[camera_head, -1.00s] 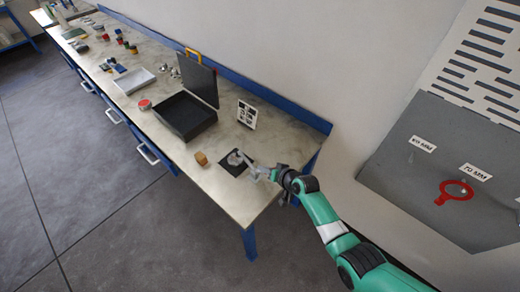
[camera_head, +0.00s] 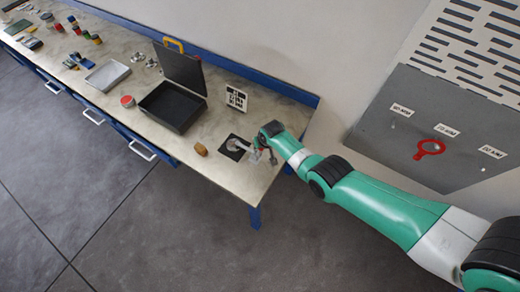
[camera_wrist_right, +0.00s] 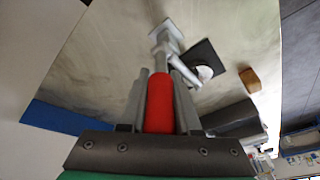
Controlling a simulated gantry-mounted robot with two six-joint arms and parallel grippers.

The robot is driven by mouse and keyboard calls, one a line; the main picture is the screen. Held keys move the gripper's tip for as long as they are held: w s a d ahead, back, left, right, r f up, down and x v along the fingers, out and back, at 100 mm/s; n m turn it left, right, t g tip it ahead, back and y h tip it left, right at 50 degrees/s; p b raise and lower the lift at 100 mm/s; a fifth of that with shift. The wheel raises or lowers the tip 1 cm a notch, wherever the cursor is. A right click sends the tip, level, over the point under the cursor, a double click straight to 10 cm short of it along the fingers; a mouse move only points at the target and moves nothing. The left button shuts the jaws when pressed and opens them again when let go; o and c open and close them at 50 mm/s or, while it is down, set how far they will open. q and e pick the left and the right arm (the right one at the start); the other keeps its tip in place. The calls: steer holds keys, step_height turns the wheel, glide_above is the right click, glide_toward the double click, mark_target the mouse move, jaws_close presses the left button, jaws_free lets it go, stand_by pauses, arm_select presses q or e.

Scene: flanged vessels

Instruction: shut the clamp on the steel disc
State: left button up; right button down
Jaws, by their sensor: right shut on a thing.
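A black square pad (camera_head: 237,148) lies near the right end of the bench. A pale round piece (camera_wrist_right: 205,72), which looks like the steel disc, sits on it, partly covered by a grey metal arm. My right gripper (camera_head: 262,153) is low over the bench, just right of the pad. In the right wrist view my right gripper (camera_wrist_right: 160,95) is shut on the red handle (camera_wrist_right: 160,104) of a grey metal piece (camera_wrist_right: 165,36), apparently the clamp. I cannot tell whether the clamp's arm presses on the disc. My left gripper is not in view.
A small tan block (camera_head: 201,149) stands left of the pad. The blue rear edge (camera_head: 268,84) of the bench borders the wall. The front bench strip is clear.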

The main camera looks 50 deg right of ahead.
stand_by(0.4)
steer(key=c, duration=0.6)
jaws_free()
